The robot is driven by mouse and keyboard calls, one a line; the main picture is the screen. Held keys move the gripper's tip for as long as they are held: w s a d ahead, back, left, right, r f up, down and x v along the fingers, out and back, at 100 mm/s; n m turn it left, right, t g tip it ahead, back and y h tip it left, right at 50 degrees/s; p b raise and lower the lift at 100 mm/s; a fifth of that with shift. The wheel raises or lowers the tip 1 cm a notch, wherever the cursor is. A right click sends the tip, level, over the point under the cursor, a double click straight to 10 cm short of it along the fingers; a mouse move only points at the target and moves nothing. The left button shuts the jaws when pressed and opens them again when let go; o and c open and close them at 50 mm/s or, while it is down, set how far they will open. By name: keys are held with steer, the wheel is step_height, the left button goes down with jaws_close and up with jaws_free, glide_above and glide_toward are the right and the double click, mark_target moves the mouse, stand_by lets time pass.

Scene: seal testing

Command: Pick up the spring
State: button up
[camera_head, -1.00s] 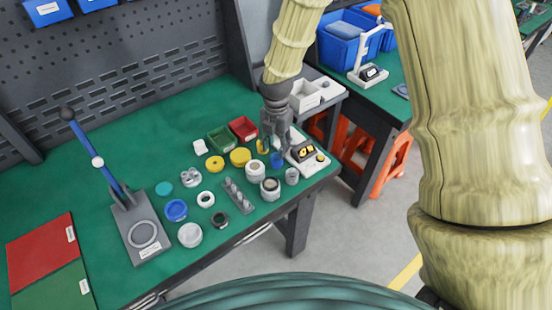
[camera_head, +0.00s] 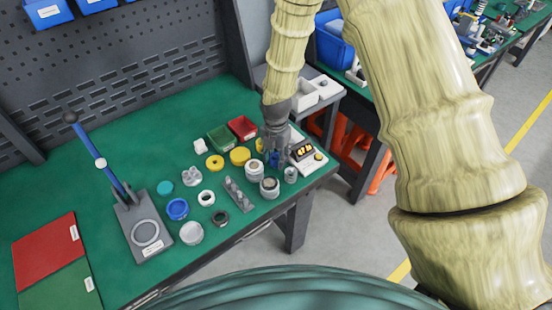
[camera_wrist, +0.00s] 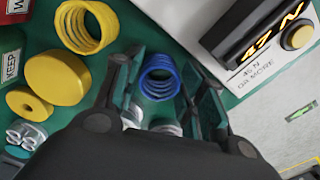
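A blue coil spring (camera_wrist: 159,78) stands on the green bench in the wrist view, its open top towards the camera. My gripper (camera_wrist: 163,70) is open, with one finger on each side of it; whether either touches it I cannot tell. In the head view, my gripper (camera_head: 275,148) is low over the bench's right end, and a bit of the blue spring (camera_head: 274,160) shows by the fingers. A yellow spring (camera_wrist: 87,27) stands to the left of the fingers in the wrist view.
A tester with a lit display (camera_wrist: 263,35) stands close on the right. A yellow cylinder (camera_wrist: 57,78) and ring (camera_wrist: 29,104) lie to the left. Grey cylindrical parts (camera_head: 254,171) stand just in front of my gripper. Red (camera_head: 243,127) and green (camera_head: 220,138) bins sit behind.

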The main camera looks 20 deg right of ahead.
steer(key=c, duration=0.7)
steer(key=shift+r, duration=0.1)
